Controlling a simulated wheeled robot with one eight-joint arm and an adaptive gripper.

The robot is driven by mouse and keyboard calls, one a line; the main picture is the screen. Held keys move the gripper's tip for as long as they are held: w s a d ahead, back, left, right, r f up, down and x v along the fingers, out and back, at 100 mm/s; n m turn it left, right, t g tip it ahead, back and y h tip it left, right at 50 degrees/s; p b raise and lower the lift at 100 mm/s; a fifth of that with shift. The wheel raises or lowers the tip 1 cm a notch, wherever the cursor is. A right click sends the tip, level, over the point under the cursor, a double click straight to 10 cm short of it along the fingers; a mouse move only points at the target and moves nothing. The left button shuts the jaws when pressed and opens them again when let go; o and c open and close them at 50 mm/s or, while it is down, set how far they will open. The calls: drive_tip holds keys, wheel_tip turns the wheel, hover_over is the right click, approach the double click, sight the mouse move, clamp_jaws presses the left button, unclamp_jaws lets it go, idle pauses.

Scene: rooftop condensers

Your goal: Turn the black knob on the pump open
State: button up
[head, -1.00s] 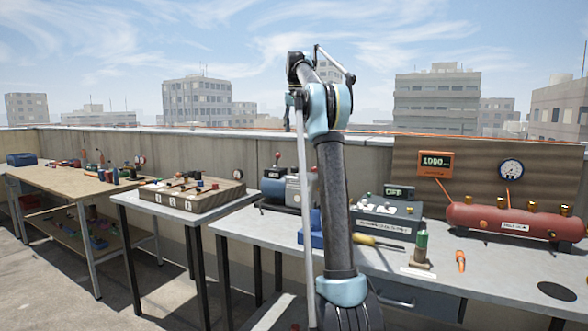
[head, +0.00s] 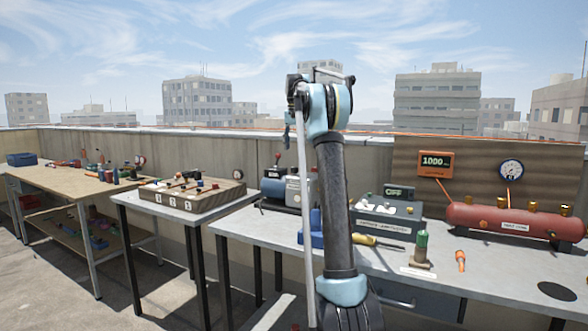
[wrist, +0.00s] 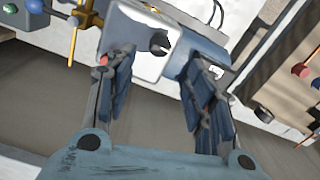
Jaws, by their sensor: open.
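The pump, a grey box (head: 293,192) with a blue cylinder (head: 272,189), stands at the back of the grey bench. In the wrist view the grey box (wrist: 130,45) carries a black knob (wrist: 160,42) on its face. My gripper (wrist: 163,68) is open and empty, its fingers spread below the knob, with the knob between them in the picture but beyond the tips. I see no contact with it. In the head view my arm hides part of the pump's right side, and my gripper is hardly visible.
A wooden valve block (head: 192,195) is on the table to the left. Brass fittings (wrist: 88,18) rise beside the pump.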

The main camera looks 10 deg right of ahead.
sight(295, 170)
wheel_tip(295, 170, down, 10)
drive_tip(key=shift+r, duration=0.25)
idle(0.3)
drive_tip(key=c, duration=1.1)
